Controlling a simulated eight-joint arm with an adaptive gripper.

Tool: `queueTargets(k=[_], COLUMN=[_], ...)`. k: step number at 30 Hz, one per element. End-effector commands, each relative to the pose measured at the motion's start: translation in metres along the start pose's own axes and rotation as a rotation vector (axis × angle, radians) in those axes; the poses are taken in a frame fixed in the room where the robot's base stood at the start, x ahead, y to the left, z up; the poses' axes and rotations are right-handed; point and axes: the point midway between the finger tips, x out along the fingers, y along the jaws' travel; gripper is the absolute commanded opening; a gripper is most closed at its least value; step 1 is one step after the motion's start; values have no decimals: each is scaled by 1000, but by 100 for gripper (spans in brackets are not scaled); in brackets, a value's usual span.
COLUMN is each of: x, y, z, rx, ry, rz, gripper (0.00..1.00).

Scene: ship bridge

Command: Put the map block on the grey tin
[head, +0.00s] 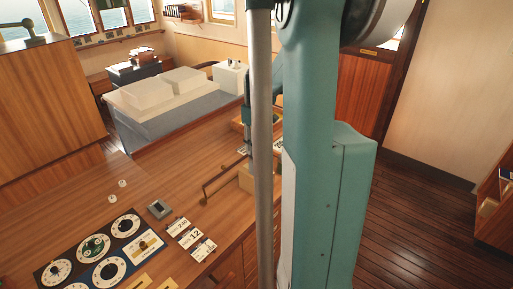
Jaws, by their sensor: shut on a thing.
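My gripper (248,138) shows only as a narrow strip left of the grey pole, low over the desk. My own arm hides most of it, and its fingertips are hidden. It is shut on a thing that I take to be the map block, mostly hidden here. A tan block (246,179) shows just below it, cut off by the pole; I cannot tell whether it is the held thing or whether it bears a map. A small grey box with a lighter top, likely the grey tin (159,209), stands on the desk left of my gripper, well apart from it.
A dark dial panel (96,251) lies at the front left of the wooden desk (160,178). Several number cards (191,235) lie right of the tin. A brown rod (222,180) lies near the tan block. Two small white pieces (117,191) sit left. The desk's middle is clear.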

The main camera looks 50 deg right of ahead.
Motion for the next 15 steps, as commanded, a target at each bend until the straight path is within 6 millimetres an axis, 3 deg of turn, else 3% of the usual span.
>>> queueTargets(k=[6, 7, 9, 15], x=[4, 3, 3, 3], y=[0, 0, 0, 0], z=[0, 0, 0, 0], rx=[0, 0, 0, 0], ry=[0, 0, 0, 0], rz=[0, 0, 0, 0], gripper=[16, 30, 39, 41])
